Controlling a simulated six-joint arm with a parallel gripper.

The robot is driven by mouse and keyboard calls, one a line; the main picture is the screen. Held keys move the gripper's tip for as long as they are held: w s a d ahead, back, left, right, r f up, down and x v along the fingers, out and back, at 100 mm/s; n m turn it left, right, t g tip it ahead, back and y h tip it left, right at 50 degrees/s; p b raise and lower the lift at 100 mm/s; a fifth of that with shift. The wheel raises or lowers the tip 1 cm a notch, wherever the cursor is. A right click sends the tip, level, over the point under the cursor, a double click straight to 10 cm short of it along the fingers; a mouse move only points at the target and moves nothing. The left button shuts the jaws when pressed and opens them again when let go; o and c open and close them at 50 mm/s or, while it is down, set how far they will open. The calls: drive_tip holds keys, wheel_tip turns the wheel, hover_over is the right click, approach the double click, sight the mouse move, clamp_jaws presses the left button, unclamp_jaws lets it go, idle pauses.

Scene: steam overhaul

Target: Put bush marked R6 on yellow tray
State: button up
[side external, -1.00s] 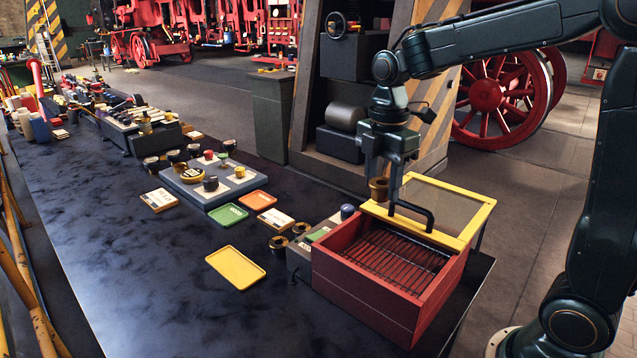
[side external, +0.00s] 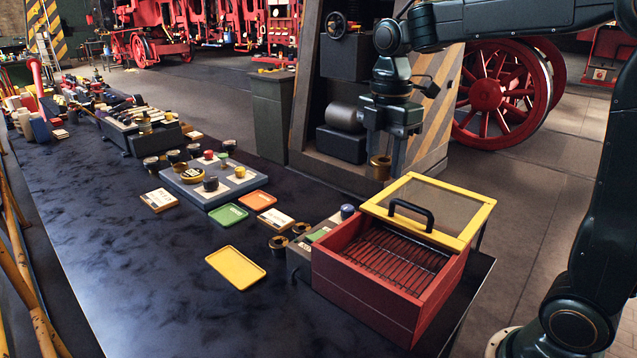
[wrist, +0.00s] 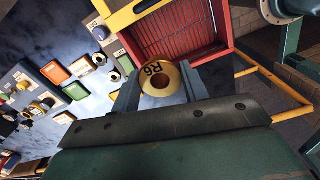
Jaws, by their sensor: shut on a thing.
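My gripper (side external: 386,165) is shut on a brass bush (side external: 380,170) and holds it in the air behind the red box. In the wrist view the bush (wrist: 159,78) sits between the two fingers (wrist: 160,88), and its top face carries the mark R6. The yellow tray (side external: 236,267) lies flat and empty on the dark bench, left of the red box. In the wrist view I cannot make it out for sure.
The red box (side external: 350,293) with a wire rack inside has its yellow-framed lid (side external: 474,224) open. Two bushes (side external: 279,243) stand between tray and box. Green (side external: 228,214) and orange (side external: 259,200) trays lie behind. Front bench area is clear.

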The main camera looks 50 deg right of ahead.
drive_tip(key=shift+w+a, duration=0.15)
drive_tip(key=shift+w, duration=0.4)
drive_tip(key=w+a+f, duration=0.2)
drive_tip(key=w+a, duration=0.7)
drive_tip(key=w, duration=0.2)
drive_tip(key=w+a+f, duration=0.3)
drive_tip(key=w+a, duration=0.5)
drive_tip(key=w, duration=0.3)
drive_tip(key=shift+a+f, duration=0.25)
drive_tip(key=shift+a, duration=0.15)
drive_tip(key=shift+f, duration=0.1)
wheel_tip(320, 180, down, 16)
drive_tip(key=shift+r, duration=0.2)
drive_tip(key=shift+f, duration=2.1)
